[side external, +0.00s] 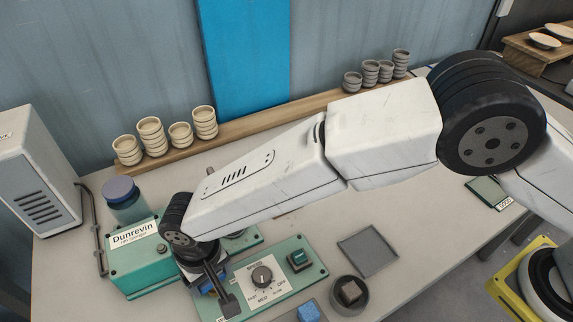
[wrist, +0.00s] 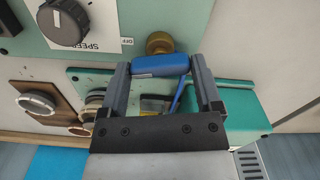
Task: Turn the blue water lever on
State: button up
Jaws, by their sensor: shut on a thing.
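The blue water lever (wrist: 160,66) shows in the wrist view, lying crosswise between my two fingertips, beside a round brass fitting (wrist: 158,43). My gripper (wrist: 160,73) is shut on the lever, with one finger at each end of its blue handle. In the side external view my gripper (side external: 213,282) reaches down between the green Dunrevin box (side external: 141,255) and the speed panel (side external: 262,278). The lever is mostly hidden there by my wrist and fingers.
A bowl (side external: 349,295) holding a brown block, a blue sponge (side external: 309,312) and a grey tray (side external: 367,250) lie farther right. Cream cups (side external: 151,136) stand on the back shelf.

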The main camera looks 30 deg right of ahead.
jog(key=n, duration=1.1)
jog(key=shift+n, duration=2.1)
jog(key=o, duration=1)
jog(key=shift+o, duration=0.2)
jog(key=shift+r, duration=0.15)
jog(key=shift+r, duration=3.8)
